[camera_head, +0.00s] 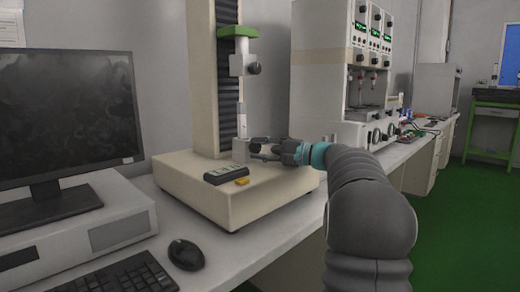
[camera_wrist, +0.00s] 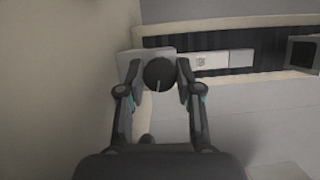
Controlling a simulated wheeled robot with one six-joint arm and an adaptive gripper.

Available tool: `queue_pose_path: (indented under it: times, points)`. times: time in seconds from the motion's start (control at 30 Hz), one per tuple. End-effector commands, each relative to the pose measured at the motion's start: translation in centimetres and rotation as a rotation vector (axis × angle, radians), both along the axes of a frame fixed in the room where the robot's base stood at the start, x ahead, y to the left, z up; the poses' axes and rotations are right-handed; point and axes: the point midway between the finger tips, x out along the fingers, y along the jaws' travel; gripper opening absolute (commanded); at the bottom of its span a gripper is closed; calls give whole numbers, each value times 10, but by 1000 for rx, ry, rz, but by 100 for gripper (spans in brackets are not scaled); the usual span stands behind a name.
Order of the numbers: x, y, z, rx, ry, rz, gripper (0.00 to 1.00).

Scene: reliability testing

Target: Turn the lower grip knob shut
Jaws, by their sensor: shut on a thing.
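The lower grip (camera_head: 240,150) is a small light grey block on the tester's base. Its round black knob (camera_wrist: 159,74) shows in the wrist view with a pale line on its face, running nearly up and down the picture. My gripper (camera_head: 262,149) reaches in from the right at the lower grip. In the wrist view my gripper (camera_wrist: 160,80) has one finger on each side of the knob and is shut on it. In the head view the fingers hide most of the knob. A pale specimen (camera_head: 241,120) stands upright above the lower grip.
The upper grip (camera_head: 240,65) with its black knob (camera_head: 254,68) hangs above, under a green bracket (camera_head: 238,32). A dark handset (camera_head: 226,174) and a yellow piece (camera_head: 242,182) lie on the base in front. A monitor (camera_head: 68,120) stands left.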

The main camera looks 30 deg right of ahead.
Motion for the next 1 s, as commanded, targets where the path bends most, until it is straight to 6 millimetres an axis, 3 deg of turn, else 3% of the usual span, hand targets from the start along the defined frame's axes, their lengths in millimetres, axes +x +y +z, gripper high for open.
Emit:
queue_pose_path:
  times: [0.5, 0.53, 0.6, 1.0]
  points:
    - [0, 0, 0, 18, 7, 0, 0]
    - [0, 0, 0, 18, 7, 0, 39]
    - [0, 0, 0, 18, 7, 0, 57]
    - [0, 0, 4, 17, 6, 0, 60]
